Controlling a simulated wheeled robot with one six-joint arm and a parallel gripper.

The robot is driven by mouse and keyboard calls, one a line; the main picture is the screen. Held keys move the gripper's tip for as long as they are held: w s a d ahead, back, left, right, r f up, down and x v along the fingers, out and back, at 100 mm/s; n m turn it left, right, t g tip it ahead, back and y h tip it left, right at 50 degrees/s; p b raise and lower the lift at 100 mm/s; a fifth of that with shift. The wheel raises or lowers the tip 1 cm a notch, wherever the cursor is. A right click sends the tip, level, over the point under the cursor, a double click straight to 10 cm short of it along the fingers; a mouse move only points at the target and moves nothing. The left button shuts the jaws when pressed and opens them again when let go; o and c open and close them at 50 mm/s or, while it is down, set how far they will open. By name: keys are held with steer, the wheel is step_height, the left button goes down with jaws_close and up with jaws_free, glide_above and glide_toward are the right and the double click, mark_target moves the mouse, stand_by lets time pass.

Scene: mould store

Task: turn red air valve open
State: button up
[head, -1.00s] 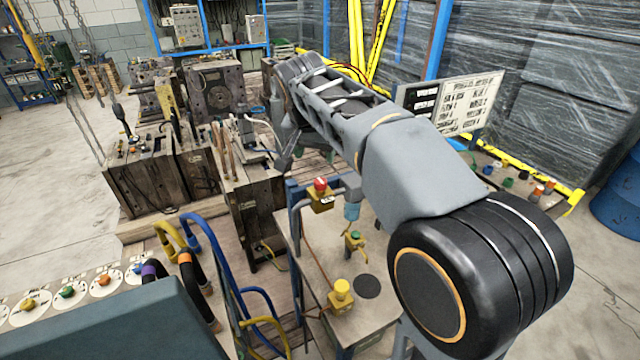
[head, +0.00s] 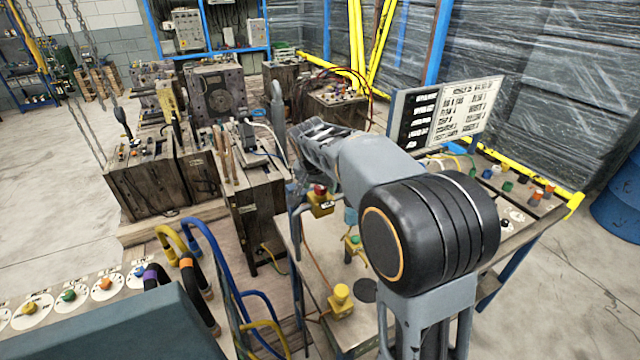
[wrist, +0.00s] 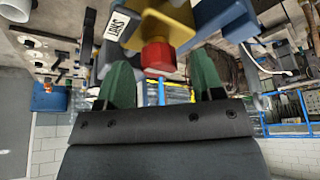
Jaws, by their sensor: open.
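In the wrist view the red knob (wrist: 158,57) lies between the green fingertips of my gripper (wrist: 161,66). My gripper is open, with a visible gap on each side of the knob. In the head view my arm hides most of the gripper.
A green-knobbed valve (head: 354,242) and a yellow-knobbed valve (head: 340,296) stand on the same bench. Blue and yellow hoses (head: 225,265) rise at its left. Wooden-sided moulds (head: 262,205) stand close behind. A white sign board (head: 450,115) is at the right.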

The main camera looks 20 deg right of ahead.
steer(key=shift+w+d+f, duration=0.1)
steer(key=shift+f, duration=0.2)
steer(key=c, duration=0.9)
